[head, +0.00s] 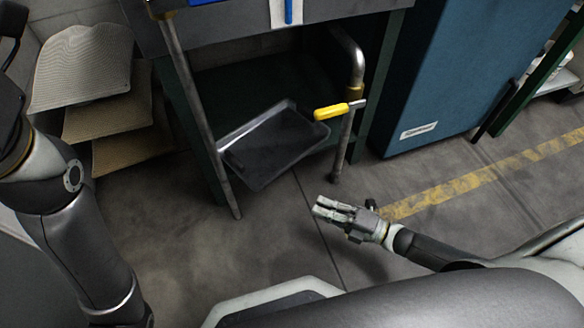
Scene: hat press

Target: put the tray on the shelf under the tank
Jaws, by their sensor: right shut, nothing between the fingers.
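The black tray (272,148) is a shallow rectangular pan under the grey tank (230,32). It sits tilted, its near corner pointing down toward me. The dark shelf (215,92) under the tank is in shadow behind it, and I cannot tell how much of the tray rests on it. My right gripper (318,208) is shut and empty, apart from the tray, in front of it and to its lower right. My left arm comes in at the left edge; its gripper is out of the picture.
A pipe with a yellow-handled valve (333,111) stands right of the tray, and a thin metal leg (196,110) stands left. A blue cabinet (450,70) is at right. Stacked tan sheets (85,75) are at left. The floor in front is clear, with a yellow line (470,185).

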